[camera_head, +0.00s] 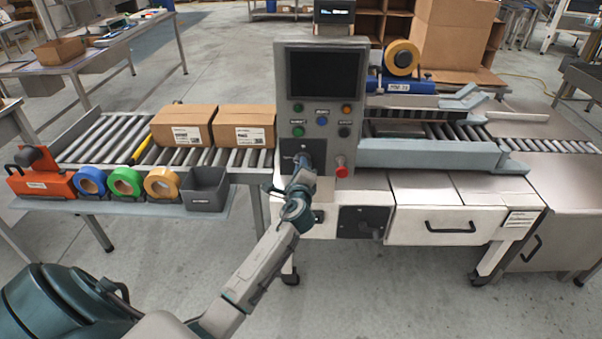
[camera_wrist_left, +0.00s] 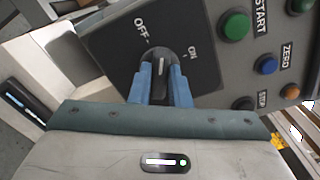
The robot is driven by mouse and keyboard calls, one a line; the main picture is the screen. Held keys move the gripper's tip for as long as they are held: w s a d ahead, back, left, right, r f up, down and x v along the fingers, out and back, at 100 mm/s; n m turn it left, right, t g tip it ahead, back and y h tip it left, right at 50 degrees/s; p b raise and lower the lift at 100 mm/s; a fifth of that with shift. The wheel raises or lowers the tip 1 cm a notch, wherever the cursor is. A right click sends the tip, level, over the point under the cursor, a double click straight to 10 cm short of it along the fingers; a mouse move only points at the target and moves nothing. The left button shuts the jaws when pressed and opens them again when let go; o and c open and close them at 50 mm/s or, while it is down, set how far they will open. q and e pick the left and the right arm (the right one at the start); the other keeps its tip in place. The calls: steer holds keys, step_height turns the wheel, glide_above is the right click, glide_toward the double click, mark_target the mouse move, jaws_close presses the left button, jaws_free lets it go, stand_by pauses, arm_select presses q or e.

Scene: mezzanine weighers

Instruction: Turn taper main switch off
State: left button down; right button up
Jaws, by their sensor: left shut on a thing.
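The taper's control panel (camera_head: 320,105) stands in the middle of the head view, with a dark screen and several buttons. In the left wrist view the black main switch knob (camera_wrist_left: 161,66) sits on a dark plate (camera_wrist_left: 110,45) marked OFF and ON. The white line on the knob points between the OFF and ON labels. My left gripper (camera_head: 304,172) is at the lower left of the panel. In the left wrist view its blue fingers (camera_wrist_left: 161,85) are shut on both sides of the knob. The gripper hides the knob in the head view. My right gripper is not in view.
A red stop button (camera_head: 341,167) sits just right of my left gripper. Green START (camera_wrist_left: 235,25) and blue ZERO (camera_wrist_left: 265,64) buttons are close by. Two cartons (camera_head: 183,125) stand on the roller conveyor at left. Tape rolls (camera_head: 126,181) and a grey bin (camera_head: 206,188) line its front shelf.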

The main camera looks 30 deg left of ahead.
arm_select(q)
steer(key=shift+f+n+b, duration=0.15)
steer(key=shift+n+b, duration=0.8)
steer(key=shift+n, duration=0.5)
steer(key=shift+f+n+b, duration=0.1)
steer(key=shift+n+b, duration=0.85)
steer(key=shift+n, duration=0.5)
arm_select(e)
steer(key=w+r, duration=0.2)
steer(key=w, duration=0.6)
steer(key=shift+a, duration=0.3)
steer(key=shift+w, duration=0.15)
arm_select(q)
steer(key=c, duration=1.4)
jaws_free()
steer(key=shift+o, duration=0.2)
steer(key=shift+s, duration=0.1)
